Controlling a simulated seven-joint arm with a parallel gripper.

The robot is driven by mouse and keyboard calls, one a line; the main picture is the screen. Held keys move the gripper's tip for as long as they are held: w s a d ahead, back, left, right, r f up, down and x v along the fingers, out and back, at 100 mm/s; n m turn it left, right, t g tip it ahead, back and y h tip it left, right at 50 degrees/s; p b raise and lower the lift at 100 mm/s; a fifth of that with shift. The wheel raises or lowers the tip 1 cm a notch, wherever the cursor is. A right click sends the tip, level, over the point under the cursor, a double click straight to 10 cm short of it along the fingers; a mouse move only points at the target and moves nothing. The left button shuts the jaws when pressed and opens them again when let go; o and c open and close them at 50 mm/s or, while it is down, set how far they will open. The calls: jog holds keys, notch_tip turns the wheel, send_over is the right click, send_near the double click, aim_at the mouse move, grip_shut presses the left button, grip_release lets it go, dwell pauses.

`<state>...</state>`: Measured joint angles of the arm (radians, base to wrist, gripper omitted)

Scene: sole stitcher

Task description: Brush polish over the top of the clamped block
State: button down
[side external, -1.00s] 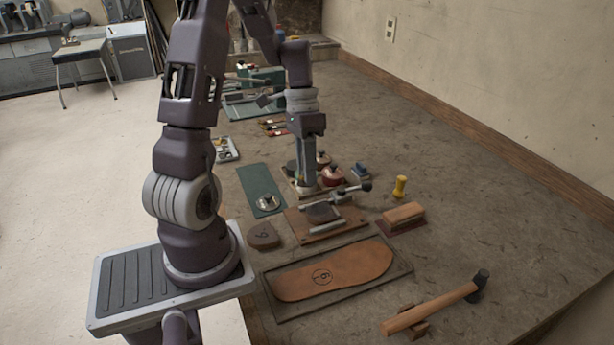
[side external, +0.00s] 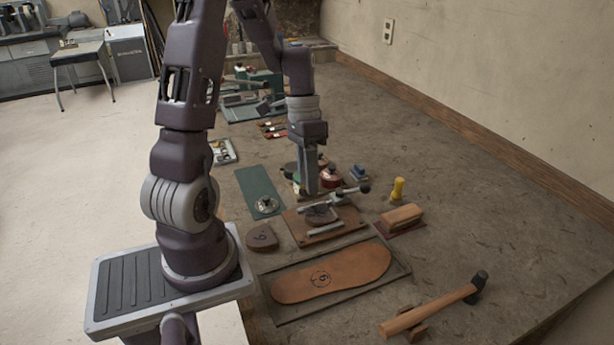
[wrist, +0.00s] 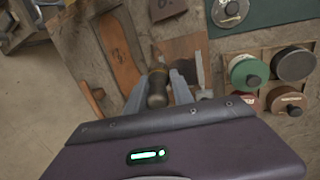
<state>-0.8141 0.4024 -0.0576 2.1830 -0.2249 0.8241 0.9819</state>
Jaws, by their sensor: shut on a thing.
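The clamped block (side external: 322,215) is a dark flat piece on a brown wooden board (side external: 299,227), under a grey metal clamp (side external: 345,195). My gripper (side external: 311,192) points down over the far left part of that board, close to the block. In the wrist view my gripper (wrist: 158,90) is shut on a dark, rounded brush handle (wrist: 157,82). The brush's lower end is hidden, so I cannot tell whether it touches the block. The block is also largely hidden there behind the handle and fingers.
Behind my gripper stand several jars, including a red one (side external: 330,178) and a green-topped one (wrist: 250,70).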

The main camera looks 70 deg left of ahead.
jog(key=shift+f, duration=3.5)
jog(key=shift+w+f, duration=0.25)
jog(key=shift+w, duration=0.4)
jog(key=shift+w+d+r, duration=0.1)
jog(key=shift+w+r, duration=0.1)
jog(key=shift+w, duration=1.3)
jog(key=shift+w+d+r, duration=0.1)
jog(key=shift+w+r, duration=0.1)
jog(key=shift+w, duration=1.25)
jog(key=shift+s+a+f, duration=0.1)
jog(key=shift+s+f, duration=0.1)
jog(key=shift+s, duration=0.95)
jog(key=shift+s+a+f, duration=0.1)
jog(key=shift+s+f, duration=0.1)
jog(key=shift+s, duration=1)
jog(key=shift+s+a+f, duration=0.1)
jog(key=shift+s+f, duration=0.1)
jog(key=shift+s, duration=0.95)
jog(key=shift+s+d+r, duration=0.1)
jog(key=shift+r, duration=3.95)
jog(key=shift+f, duration=0.15)
